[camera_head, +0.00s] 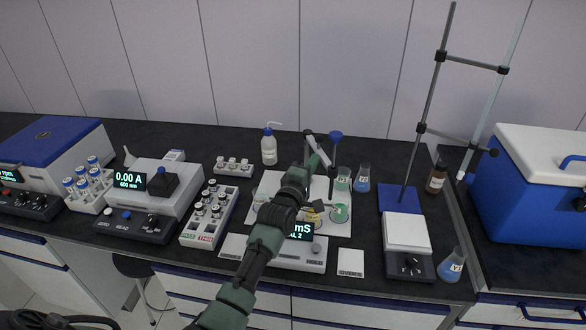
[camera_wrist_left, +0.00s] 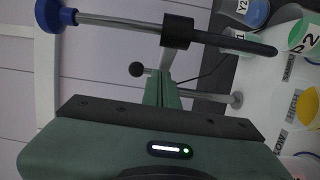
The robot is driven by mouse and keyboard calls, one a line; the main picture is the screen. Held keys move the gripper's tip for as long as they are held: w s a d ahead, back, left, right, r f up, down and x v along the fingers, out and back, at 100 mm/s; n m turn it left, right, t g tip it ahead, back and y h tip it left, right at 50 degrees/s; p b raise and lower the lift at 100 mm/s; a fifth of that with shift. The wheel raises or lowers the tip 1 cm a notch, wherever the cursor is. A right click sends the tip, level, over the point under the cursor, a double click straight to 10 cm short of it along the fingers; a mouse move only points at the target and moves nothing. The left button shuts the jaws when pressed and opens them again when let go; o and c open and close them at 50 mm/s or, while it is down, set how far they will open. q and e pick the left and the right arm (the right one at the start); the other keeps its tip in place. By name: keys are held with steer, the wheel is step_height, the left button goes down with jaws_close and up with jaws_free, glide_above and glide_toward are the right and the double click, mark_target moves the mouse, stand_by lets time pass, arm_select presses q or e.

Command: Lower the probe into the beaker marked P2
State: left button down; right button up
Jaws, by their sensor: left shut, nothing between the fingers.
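The probe, a grey rod with a blue cap (camera_head: 336,136), hangs upright in a black clamp (camera_wrist_left: 177,31). In the left wrist view its dark tip (camera_wrist_left: 262,46) points toward the bench, in front of a green beaker (camera_wrist_left: 236,42). The beaker marked P2 (camera_wrist_left: 304,36) holds green liquid; it appears to be the front green beaker (camera_head: 339,213) in the head view. The tip looks outside P2; its exact height is unclear. My left gripper (camera_head: 318,150) is shut and empty beside the probe holder, near a black knob (camera_wrist_left: 137,69). My right gripper is not in view.
The meter (camera_head: 312,250) stands in front of the white mat (camera_head: 270,190). A yellow-filled container (camera_wrist_left: 307,106) is next to P2. A vial rack (camera_head: 208,213) is left; a stand with a blue base (camera_head: 397,198) is right.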

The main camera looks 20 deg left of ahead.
mark_target(323, 162)
arm_select(q)
steer(key=shift+w+d+f, duration=0.2)
steer(key=shift+w+d, duration=0.65)
steer(key=shift+w, duration=0.2)
steer(key=shift+w+d+b, duration=0.15)
steer(key=shift+d+b, duration=0.15)
steer(key=shift+d, duration=0.2)
steer(key=shift+w, duration=0.15)
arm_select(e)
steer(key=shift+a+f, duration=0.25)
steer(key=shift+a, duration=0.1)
